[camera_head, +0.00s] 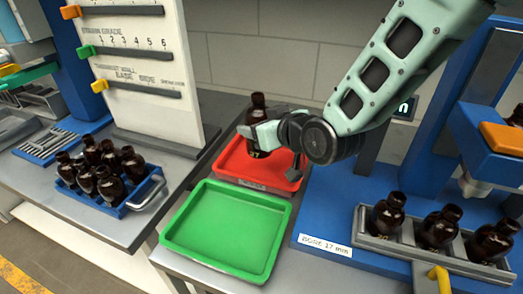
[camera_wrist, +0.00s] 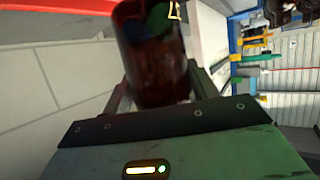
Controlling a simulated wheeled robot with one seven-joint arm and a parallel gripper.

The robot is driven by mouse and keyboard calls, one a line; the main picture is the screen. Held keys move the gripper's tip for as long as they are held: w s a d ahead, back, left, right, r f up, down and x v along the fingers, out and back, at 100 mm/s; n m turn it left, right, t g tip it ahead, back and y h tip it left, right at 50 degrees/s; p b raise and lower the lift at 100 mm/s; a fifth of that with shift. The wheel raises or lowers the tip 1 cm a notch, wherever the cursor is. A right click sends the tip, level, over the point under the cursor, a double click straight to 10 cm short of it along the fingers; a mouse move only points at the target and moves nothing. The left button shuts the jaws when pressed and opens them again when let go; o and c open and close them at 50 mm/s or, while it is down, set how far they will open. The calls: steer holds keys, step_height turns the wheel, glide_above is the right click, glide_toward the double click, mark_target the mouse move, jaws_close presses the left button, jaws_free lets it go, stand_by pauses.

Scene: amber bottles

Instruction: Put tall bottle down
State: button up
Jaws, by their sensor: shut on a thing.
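A dark amber bottle (camera_head: 257,112) is held upright in my gripper (camera_head: 262,135) in the head view. It is over the red tray (camera_head: 262,176). My gripper is shut on the bottle, and the bottle also shows between the fingers in the wrist view (camera_wrist: 153,55). The bottle's lower end is partly covered by the gripper in the head view, and I cannot tell whether it touches the tray floor. An empty green tray (camera_head: 226,228) lies in front of the red one.
A blue crate (camera_head: 130,203) with several amber bottles stands at left. At right, a grey rack (camera_head: 392,247) on a blue base holds 3 bottles. A white panel with sliders (camera_head: 145,60) rises behind at left. The green tray is clear.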

steer(key=shift+f, duration=3.2)
steer(key=shift+f, duration=0.15)
steer(key=o, duration=1.1)
